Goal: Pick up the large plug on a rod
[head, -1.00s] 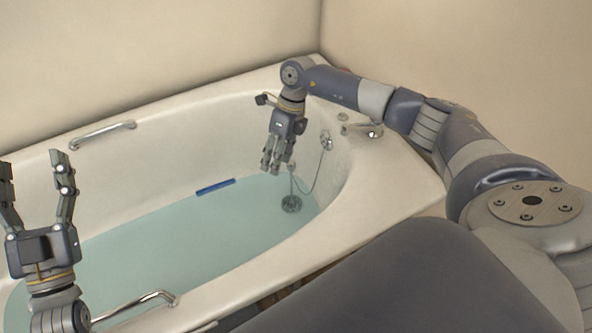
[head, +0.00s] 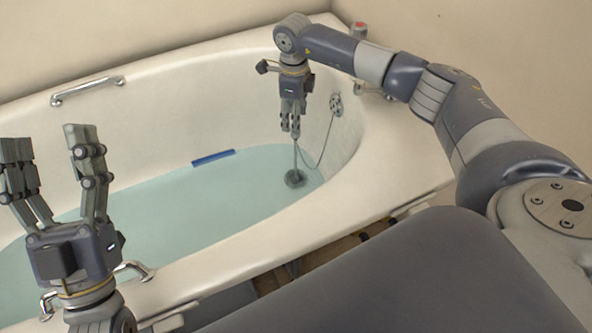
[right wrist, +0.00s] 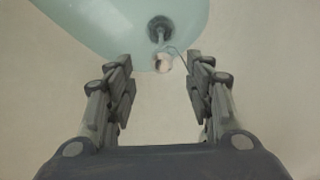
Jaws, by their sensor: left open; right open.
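The large plug on a rod (head: 294,179) sits under the water at the right end of the bathtub, with its thin rod standing up toward my right gripper (head: 290,131). In the right wrist view the dark round plug (right wrist: 160,27) is at the top, and the rod's pale knob shows just beyond and between the fingertips of the open right gripper (right wrist: 160,72). The fingers point down over the rod's top; in the head view they partly hide it, and nothing is seen gripped. My left gripper (head: 48,140) is open and empty at the left, fingers up.
The white bathtub (head: 385,185) holds clear water (head: 200,195). A chain runs from the overflow fitting (head: 336,104) toward the rod. A blue bar (head: 213,158) is at the waterline on the far wall. Metal handrails (head: 87,90) are on the rims. Taps stand partly behind my right arm.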

